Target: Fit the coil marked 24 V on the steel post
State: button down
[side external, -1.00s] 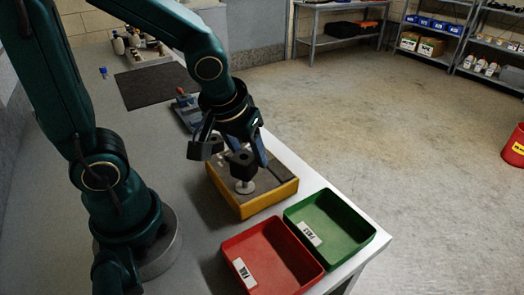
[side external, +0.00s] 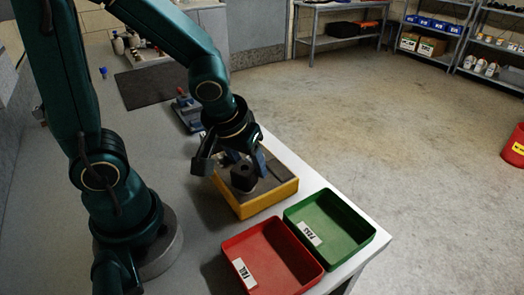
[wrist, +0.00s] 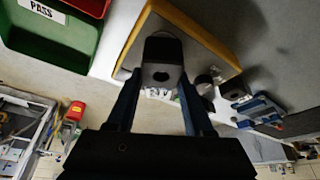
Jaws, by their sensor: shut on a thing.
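My gripper (side external: 244,164) is shut on a black block-shaped coil (side external: 243,178), low over the yellow-sided fixture (side external: 268,204) with a grey top. In the wrist view the coil (wrist: 162,52) sits between my two finger tips, with a round hole in its near face. Any 24 V mark is too small to read. A bit of pale round base shows just under the coil in the side view. The steel post is hidden behind or under the coil, so I cannot tell whether the coil is around it.
A red tray (side external: 232,244) and a green tray (side external: 355,212) stand near the table's front edge. A blue tool (side external: 186,112) lies behind the fixture, near a dark mat (side external: 150,85). Another dark block (wrist: 235,88) shows in the wrist view.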

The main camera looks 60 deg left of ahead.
jog(key=shift+f, duration=0.35)
grip_release()
jog(key=shift+r, duration=3.5)
jog(key=shift+r, duration=0.2)
jog(key=s+d+r+m+t+h, duration=0.1)
jog(key=s+d+r+m+h, duration=0.1)
jog(key=s+m, duration=0.3)
jog(key=shift+s+d+r+m+t, duration=0.15)
jog(key=shift+s+d+m+t, duration=0.15)
jog(key=shift+s+d, duration=0.55)
